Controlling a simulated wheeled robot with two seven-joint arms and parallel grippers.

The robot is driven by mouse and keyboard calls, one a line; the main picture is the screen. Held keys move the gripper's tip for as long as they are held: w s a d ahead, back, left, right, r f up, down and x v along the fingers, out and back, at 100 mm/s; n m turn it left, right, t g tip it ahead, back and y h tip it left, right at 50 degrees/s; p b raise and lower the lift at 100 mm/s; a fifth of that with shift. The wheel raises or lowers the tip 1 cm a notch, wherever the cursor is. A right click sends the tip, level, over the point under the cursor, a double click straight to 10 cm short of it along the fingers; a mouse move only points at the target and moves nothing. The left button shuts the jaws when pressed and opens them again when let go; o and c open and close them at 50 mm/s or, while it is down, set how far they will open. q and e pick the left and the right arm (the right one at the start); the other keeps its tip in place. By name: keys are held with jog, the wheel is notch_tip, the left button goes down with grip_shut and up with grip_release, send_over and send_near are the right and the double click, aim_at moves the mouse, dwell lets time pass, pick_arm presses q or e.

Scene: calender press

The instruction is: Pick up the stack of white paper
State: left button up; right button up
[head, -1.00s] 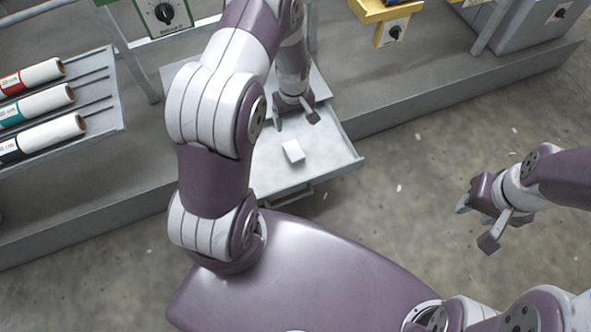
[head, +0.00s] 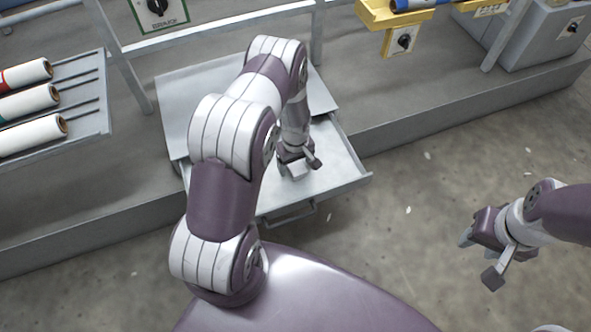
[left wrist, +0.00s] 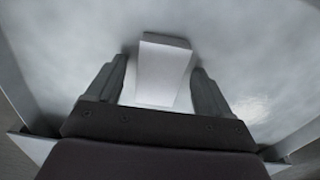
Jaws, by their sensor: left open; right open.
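The stack of white paper (head: 295,172) lies in the open drawer (head: 338,176), partly hidden by my left gripper. My left gripper (head: 299,163) is open and low over the stack in the head view. In the left wrist view the white stack (left wrist: 163,72) sits between the two open fingers of my left gripper (left wrist: 162,85), with a gap to each finger. My right gripper (head: 479,261) is open and empty, off to the right above the floor.
The drawer has a front handle (head: 290,214) and raised side walls close around my left gripper. Several white rolls (head: 30,101) lie on a rack at the left. A yellow bracket with a dial (head: 404,40) stands at the back right.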

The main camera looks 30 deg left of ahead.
pick_arm(q)
jog(key=shift+r, duration=0.15)
jog(key=c, duration=1.1)
jog(key=shift+r, duration=0.1)
